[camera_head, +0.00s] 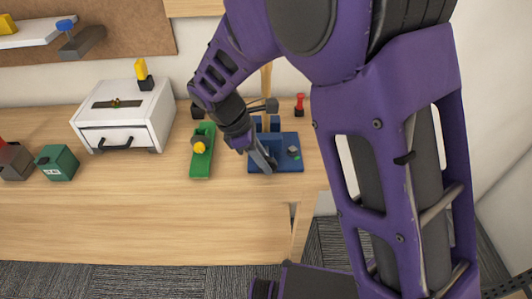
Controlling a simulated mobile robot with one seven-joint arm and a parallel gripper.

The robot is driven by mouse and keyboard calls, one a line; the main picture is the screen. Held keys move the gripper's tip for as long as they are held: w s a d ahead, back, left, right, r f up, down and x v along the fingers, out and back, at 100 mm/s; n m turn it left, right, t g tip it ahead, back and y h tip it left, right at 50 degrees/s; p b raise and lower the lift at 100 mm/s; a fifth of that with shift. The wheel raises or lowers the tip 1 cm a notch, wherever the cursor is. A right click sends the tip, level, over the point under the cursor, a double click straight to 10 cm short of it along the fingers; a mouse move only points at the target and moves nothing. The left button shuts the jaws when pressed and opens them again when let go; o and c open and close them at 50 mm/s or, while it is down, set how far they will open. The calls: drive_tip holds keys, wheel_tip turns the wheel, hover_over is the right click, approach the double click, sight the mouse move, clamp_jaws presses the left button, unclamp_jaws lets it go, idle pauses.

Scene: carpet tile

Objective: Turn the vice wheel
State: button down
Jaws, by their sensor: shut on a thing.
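The blue vice (290,165) sits on the wooden bench near its right end, with upright blue blocks at its back. A small grey part shows on its right side. My gripper (264,162) reaches down from above to the left part of the vice. Its jaws are shut on a small part there, which appears to be the vice wheel. The fingers mostly hide that part, so its shape and angle cannot be made out.
A green block with a yellow knob (199,147) stands close left of my gripper. A white drawer box (125,115), a dark green box (57,162) and a red-topped piece (300,104) are also on the bench (130,220). The bench front is clear.

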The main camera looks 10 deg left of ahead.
drive_tip(key=shift+a+t+h+p, duration=0.25)
drive_tip(key=shift+h+p, duration=0.4)
drive_tip(key=shift+h, duration=0.65)
drive_tip(key=shift+f, duration=0.1)
drive_tip(key=c, duration=0.8)
unclamp_jaws()
drive_tip(key=shift+o, duration=0.2)
drive_tip(key=shift+s, duration=0.1)
drive_tip(key=p+v, duration=0.2)
drive_tip(key=v, duration=1.5)
drive_tip(key=shift+a, duration=0.3)
drive_tip(key=shift+s, duration=0.15)
